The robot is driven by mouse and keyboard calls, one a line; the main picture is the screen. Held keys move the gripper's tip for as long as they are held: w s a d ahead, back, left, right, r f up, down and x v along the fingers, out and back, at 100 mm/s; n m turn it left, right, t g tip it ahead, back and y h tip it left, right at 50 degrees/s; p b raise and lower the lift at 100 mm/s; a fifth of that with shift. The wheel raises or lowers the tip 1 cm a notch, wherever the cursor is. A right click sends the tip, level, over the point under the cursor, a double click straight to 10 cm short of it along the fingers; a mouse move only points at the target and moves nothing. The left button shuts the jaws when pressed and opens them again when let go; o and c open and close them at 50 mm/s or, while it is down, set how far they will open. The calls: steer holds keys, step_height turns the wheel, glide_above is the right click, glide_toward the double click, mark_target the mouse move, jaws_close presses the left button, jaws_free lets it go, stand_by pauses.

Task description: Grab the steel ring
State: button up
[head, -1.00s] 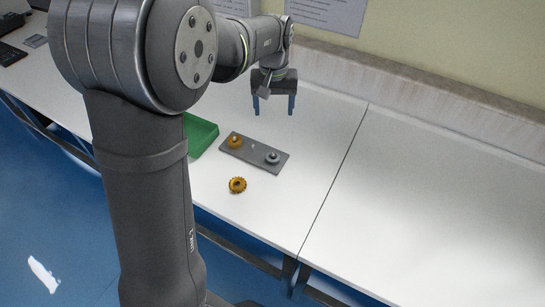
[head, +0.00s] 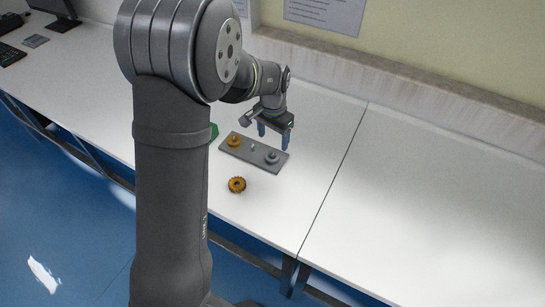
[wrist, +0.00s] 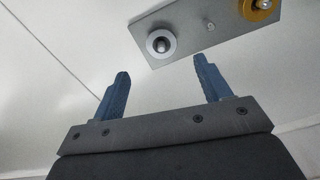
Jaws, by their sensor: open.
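The steel ring (head: 271,157) is a small grey ring on a peg at the right end of a grey plate (head: 252,154). In the wrist view the steel ring (wrist: 161,43) sits around its peg on the plate, ahead of the fingertips and between their lines. My gripper (head: 273,140) is open and empty, with blue fingers pointing down, above and just behind the ring's end of the plate. In the wrist view my gripper (wrist: 160,68) shows both fingers wide apart, touching nothing.
A yellow ring (head: 234,142) sits at the plate's left end, with a bare short peg (head: 252,148) mid-plate. An orange gear (head: 237,184) lies on the table in front. A green tray (head: 213,131) is partly hidden behind my arm. The table right of the plate is clear.

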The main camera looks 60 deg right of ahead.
mark_target(272, 152)
step_height(272, 152, down, 8)
steer(key=shift+w, duration=0.1)
steer(key=c, duration=1.2)
steer(key=shift+r, duration=0.15)
